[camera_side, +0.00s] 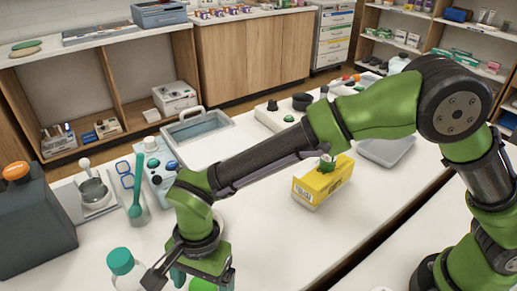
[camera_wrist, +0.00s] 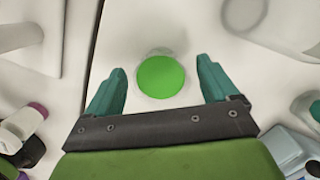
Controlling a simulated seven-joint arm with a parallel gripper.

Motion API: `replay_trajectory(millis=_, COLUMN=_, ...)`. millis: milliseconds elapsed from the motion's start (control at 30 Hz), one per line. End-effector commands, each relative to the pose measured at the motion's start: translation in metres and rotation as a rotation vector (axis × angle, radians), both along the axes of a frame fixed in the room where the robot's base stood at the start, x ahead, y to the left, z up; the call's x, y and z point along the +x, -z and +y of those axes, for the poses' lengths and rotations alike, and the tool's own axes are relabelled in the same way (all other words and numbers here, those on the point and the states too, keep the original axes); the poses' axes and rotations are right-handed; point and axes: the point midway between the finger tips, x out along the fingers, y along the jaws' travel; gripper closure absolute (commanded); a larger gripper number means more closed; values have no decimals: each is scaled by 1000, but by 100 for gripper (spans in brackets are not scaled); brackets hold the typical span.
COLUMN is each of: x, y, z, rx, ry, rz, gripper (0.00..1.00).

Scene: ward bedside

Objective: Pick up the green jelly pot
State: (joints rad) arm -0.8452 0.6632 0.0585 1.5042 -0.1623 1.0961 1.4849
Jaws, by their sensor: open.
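The green jelly pot shows as a round green top (camera_wrist: 161,77) in the wrist view, on the white surface. My gripper (camera_wrist: 161,68) is open, with one teal finger to each side of the pot and a visible gap between pot and fingers. In the side view my gripper (camera_side: 203,278) points down at the bottom edge, and a bit of green (camera_side: 203,286) shows between its fingers. The lower part of the pot is cut off or hidden there. I cannot tell the exact height of the fingers relative to the pot.
A bottle with a teal cap (camera_side: 121,261) stands just left of my gripper. A yellow box (camera_side: 322,182), a white tray (camera_side: 205,142), a teal spoon-like tool (camera_side: 137,190) and a dark container (camera_side: 30,225) stand farther off. The counter right of my gripper is clear.

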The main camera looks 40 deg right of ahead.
Motion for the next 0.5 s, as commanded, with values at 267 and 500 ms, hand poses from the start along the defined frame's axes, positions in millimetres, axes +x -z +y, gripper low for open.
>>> replay_trajectory(millis=267, x=0, y=2, z=0, rx=1, ry=0, rz=-1, gripper=18)
replay_trajectory(millis=500, x=0, y=1, z=0, rx=1, ry=0, rz=-1, gripper=54)
